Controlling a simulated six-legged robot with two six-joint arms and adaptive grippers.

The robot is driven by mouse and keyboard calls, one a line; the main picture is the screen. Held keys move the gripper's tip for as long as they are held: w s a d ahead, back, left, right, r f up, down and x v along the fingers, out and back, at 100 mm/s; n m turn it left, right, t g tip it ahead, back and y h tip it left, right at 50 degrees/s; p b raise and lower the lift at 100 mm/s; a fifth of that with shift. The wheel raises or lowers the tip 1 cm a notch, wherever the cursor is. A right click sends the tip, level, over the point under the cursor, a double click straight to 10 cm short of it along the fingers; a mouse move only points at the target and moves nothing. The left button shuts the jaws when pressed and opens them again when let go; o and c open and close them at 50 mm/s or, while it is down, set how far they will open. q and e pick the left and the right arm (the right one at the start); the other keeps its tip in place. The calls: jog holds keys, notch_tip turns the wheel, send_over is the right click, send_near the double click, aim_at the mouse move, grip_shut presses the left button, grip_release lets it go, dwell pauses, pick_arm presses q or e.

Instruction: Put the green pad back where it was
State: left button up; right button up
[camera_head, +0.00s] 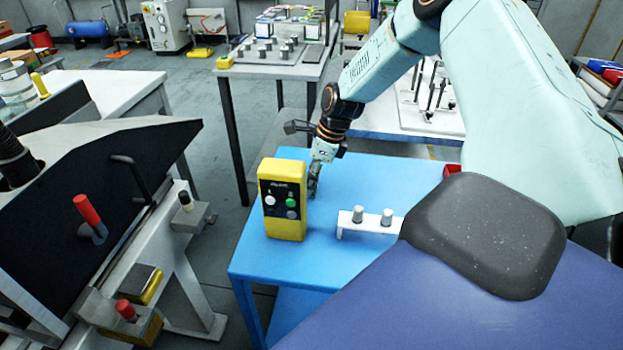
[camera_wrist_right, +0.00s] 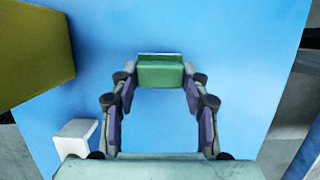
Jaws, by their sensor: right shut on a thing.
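The green pad (camera_wrist_right: 161,76) sits between the fingertips of my right gripper (camera_wrist_right: 160,84) in the right wrist view, over the blue tabletop (camera_wrist_right: 225,35). The fingers are closed on its two sides. I cannot tell whether the pad touches the table. In the head view my right gripper (camera_head: 314,185) points down just behind and right of the yellow control box (camera_head: 284,228), and the pad cannot be made out there. My left gripper is in neither view.
A white holder (camera_head: 352,228) with two grey pegs stands on the blue table (camera_head: 385,178), right of the control box. A dark sloped machine (camera_head: 90,190) with red-handled levers stands left, across a floor gap. Other benches stand behind.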

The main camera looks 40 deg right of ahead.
jog(key=shift+f, duration=0.1)
jog(key=o, duration=1.1)
jog(key=shift+s, duration=0.1)
jog(key=p+v, duration=0.6)
jog(key=v, duration=0.6)
